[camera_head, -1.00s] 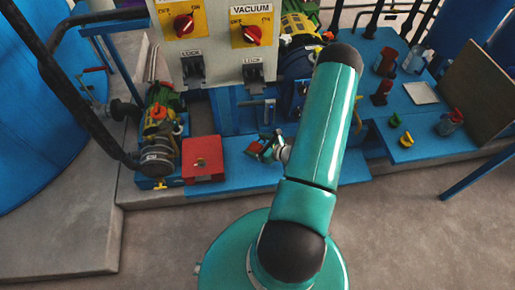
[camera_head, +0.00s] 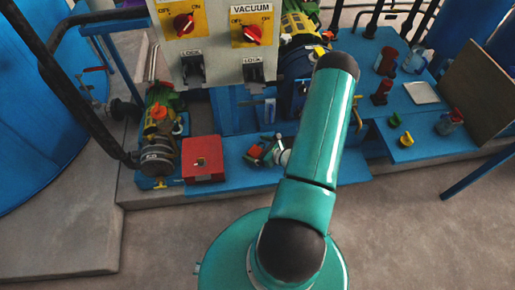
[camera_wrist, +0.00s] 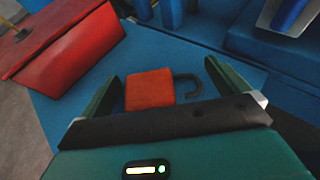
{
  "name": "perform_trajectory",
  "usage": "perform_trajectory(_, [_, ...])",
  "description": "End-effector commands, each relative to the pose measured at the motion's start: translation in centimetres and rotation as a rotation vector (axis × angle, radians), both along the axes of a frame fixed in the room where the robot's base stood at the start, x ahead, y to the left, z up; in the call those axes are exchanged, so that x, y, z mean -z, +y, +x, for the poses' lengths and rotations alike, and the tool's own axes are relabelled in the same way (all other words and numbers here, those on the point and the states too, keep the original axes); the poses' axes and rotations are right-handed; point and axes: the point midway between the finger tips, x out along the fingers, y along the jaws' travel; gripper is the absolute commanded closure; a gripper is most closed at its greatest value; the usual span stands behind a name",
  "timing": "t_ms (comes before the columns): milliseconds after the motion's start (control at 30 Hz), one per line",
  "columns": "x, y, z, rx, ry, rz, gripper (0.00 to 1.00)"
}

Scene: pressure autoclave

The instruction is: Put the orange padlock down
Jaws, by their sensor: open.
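The orange padlock (camera_wrist: 150,90) shows in the wrist view between the two fingers of my gripper (camera_wrist: 161,72), with a dark open shackle (camera_wrist: 188,86) pointing right. The fingers stand apart, with gaps on both sides of the padlock. It appears to lie on the blue platform (camera_wrist: 70,118), though its underside is hidden. In the head view the padlock (camera_head: 255,151) is a small orange-red patch at my gripper (camera_head: 266,150), low over the blue platform (camera_head: 240,172) and right of the red box. My arm hides part of this area.
The red box (camera_head: 203,158) stands close to the left of my gripper; it also shows in the wrist view (camera_wrist: 70,45). A control panel (camera_head: 215,45) with red knobs rises behind. Yellow pieces (camera_head: 402,138) and other small items sit on the right platform.

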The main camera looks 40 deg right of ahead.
Motion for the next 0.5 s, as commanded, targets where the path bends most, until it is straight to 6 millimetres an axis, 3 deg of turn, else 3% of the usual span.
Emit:
perform_trajectory(167, [-0.9,-0.5,-1.8,0.004,0.002,-0.002,0.00])
perform_trajectory(500, [-3.7,-1.6,-8.3,0.003,0.001,0.000,0.00])
